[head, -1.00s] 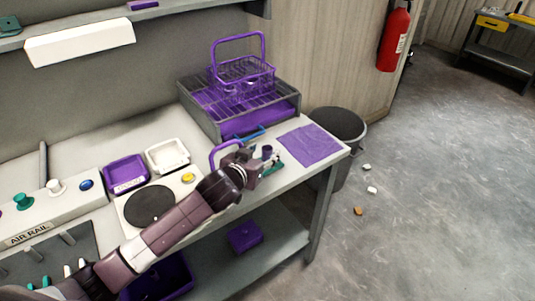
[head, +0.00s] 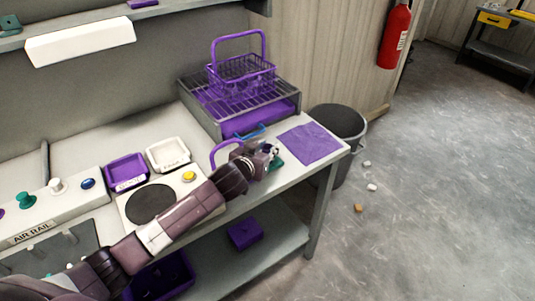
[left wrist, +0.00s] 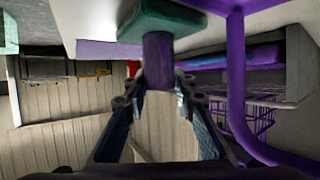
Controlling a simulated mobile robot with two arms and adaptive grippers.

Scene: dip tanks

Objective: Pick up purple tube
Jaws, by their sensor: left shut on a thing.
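The purple tube (left wrist: 158,62) is upright between the two fingers in the left wrist view, which looks upside down, with the bench at the top. One end of the tube meets a green block (left wrist: 163,22), which also shows on the bench in the head view (head: 277,163). My left gripper (left wrist: 158,88) is shut on the tube. In the head view my left gripper (head: 268,153) is at the bench's front edge and mostly hides the tube. I cannot tell whether the tube is still seated in the block. My right gripper is not in view.
A purple arched handle (head: 214,151) stands close beside the gripper. Behind is a grey rack (head: 207,118) holding a purple wire basket (head: 240,70). A purple mat (head: 312,145) lies to the right. A bin (head: 338,121) stands past the bench end.

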